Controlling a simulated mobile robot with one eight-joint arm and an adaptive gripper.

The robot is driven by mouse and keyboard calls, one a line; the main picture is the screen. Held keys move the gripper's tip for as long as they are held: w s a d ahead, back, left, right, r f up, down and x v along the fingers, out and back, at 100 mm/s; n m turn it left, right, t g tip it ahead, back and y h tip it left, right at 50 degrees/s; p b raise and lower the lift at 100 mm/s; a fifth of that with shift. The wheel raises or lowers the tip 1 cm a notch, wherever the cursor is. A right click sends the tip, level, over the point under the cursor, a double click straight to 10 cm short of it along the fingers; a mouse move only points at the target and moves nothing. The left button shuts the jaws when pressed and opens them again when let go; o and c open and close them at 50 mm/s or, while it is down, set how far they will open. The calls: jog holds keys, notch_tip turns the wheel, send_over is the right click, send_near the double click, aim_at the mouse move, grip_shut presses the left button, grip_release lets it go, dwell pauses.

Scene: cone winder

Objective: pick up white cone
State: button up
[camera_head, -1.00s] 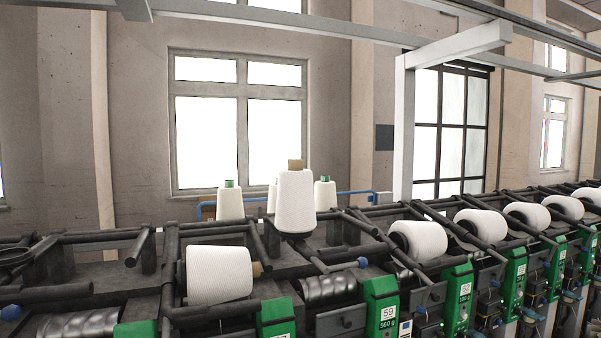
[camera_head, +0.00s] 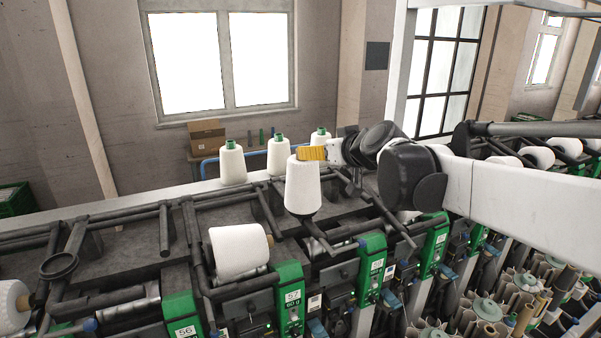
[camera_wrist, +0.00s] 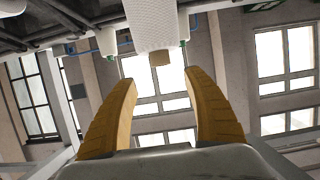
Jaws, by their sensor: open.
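A white cone (camera_head: 302,187) stands upright on the dark machine top, in the middle of the head view. My gripper (camera_head: 312,153) has yellow fingers and is at the cone's top end, coming from the right; it hides that end. In the wrist view, the fingers of my gripper (camera_wrist: 160,90) are spread apart with nothing between them. The white cone (camera_wrist: 150,25) shows beyond the fingertips with its brown tube end (camera_wrist: 159,58) facing the gap. I cannot tell from the head view whether the fingers touch it.
Several white cones with green tips, such as one (camera_head: 232,164), stand behind. Another white cone (camera_head: 239,251) lies in the winder at front left. Dark bars (camera_head: 266,213) run around the upright cone. A cardboard box (camera_head: 207,136) is at the back wall.

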send_over(303, 180)
jog(key=d, duration=0.2)
jog(key=f, duration=0.2)
jog(key=p+x, duration=0.2)
jog(key=x, duration=0.3)
jog(key=shift+w+a+f+p, duration=0.1)
jog(key=shift+w+p, duration=0.05)
jog(key=shift+p, duration=0.15)
jog(key=shift+s, duration=0.25)
grip_shut()
